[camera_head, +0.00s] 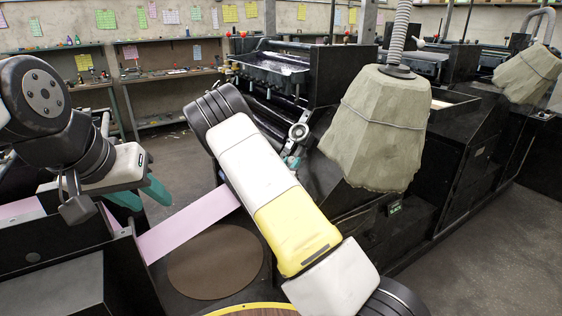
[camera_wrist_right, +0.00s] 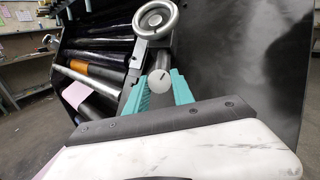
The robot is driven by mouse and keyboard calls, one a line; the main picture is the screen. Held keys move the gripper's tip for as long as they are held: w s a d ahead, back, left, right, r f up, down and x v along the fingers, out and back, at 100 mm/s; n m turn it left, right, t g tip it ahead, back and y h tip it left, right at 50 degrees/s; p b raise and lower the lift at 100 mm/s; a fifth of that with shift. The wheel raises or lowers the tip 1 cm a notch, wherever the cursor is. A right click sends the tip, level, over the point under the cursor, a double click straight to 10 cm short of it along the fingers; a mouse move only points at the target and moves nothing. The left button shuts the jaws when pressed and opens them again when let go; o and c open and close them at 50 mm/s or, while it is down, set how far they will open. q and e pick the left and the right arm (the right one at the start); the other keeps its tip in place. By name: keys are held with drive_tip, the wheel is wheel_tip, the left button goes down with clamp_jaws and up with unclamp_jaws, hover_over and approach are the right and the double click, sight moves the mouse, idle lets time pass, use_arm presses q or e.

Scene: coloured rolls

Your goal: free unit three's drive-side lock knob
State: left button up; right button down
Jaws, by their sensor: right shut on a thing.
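My right gripper (camera_head: 291,161) is at the side of a black printing unit (camera_head: 330,75), largely behind my own right arm in the head view. In the right wrist view its two teal fingers (camera_wrist_right: 160,90) are closed on either side of a small round pale lock knob (camera_wrist_right: 160,81) with a dark line on its face. A metal handwheel (camera_head: 299,131) sits just above the knob; it also shows in the right wrist view (camera_wrist_right: 156,19). I see no unit number. My left gripper (camera_head: 141,196) hangs at the left with its teal fingers apart and nothing between them.
Dark rollers, one with an orange-brown band (camera_wrist_right: 94,71), lie left of the knob. A grey-green faceted hood (camera_head: 375,130) on a hose hangs to the right. A pink strip (camera_head: 188,223) and brown disc (camera_head: 215,262) lie below. Floor is open at the far right.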

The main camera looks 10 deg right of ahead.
drive_tip(key=n+y, duration=0.2)
drive_tip(key=n, duration=0.2)
drive_tip(key=shift+s+d+t, duration=0.1)
drive_tip(key=shift+t, duration=0.3)
drive_tip(key=shift+n+y, duration=1.2)
drive_tip(key=shift+n, duration=1.3)
drive_tip(key=c, duration=1.1)
unclamp_jaws()
drive_tip(key=shift+r, duration=0.1)
